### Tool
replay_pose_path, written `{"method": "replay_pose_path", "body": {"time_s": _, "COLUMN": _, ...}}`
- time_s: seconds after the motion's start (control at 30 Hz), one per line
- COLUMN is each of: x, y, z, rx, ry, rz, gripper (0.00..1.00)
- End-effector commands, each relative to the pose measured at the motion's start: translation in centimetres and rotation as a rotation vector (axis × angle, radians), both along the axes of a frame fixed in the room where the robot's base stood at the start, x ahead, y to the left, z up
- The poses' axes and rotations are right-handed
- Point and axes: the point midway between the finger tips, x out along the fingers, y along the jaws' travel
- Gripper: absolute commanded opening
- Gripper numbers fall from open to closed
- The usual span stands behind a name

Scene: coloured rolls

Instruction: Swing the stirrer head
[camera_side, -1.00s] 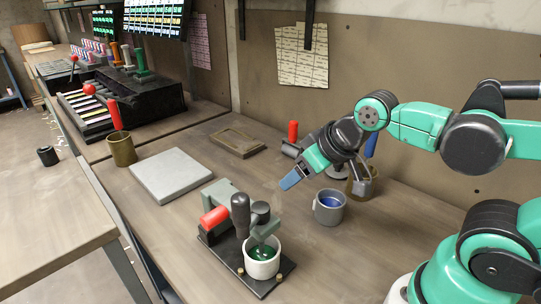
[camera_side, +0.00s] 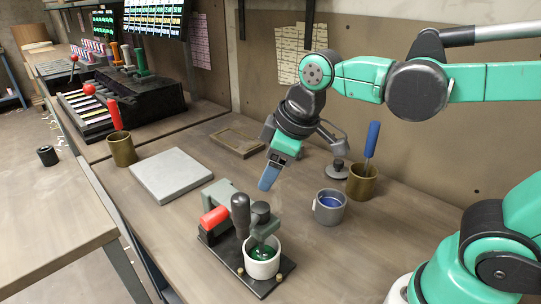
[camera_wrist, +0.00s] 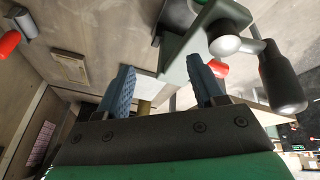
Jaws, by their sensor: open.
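The stirrer stands on a dark base plate (camera_side: 222,255) in the side view. Its grey-green head (camera_side: 265,230) reaches over a white cup (camera_side: 263,265) holding green liquid. A black upright handle (camera_side: 240,213) and a red grip (camera_side: 214,217) are on it. The wrist view shows the grey-green head (camera_wrist: 187,55) and black handle (camera_wrist: 284,82) close up at the upper right. My gripper (camera_side: 266,184) hangs above and behind the stirrer, pointing down, apart from it. In the wrist view its blue fingers (camera_wrist: 162,80) are spread, with nothing held between them.
A grey mug (camera_side: 329,207) with blue contents stands right of the stirrer. A brass cup (camera_side: 362,183) with a blue-handled tool is behind it. A grey slab (camera_side: 171,175) lies left, and a brass cup (camera_side: 122,150) beyond. Bench space in front of the mug is clear.

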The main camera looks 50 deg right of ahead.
Motion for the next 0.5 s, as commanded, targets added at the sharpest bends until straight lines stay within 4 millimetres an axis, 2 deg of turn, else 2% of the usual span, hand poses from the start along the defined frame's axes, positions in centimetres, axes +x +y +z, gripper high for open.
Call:
{"method": "replay_pose_path", "body": {"time_s": 0.1, "x": 1.5, "y": 2.6, "z": 0.6, "rx": -0.087, "ry": 0.095, "rz": 0.267, "gripper": 0.62}}
{"method": "replay_pose_path", "body": {"time_s": 0.3, "x": 3.1, "y": 6.8, "z": 0.6, "rx": -0.201, "ry": 0.242, "rz": 0.709, "gripper": 0.62}}
{"method": "replay_pose_path", "body": {"time_s": 0.5, "x": 3.7, "y": 9.3, "z": 0.1, "rx": -0.249, "ry": 0.324, "rz": 0.968, "gripper": 0.62}}
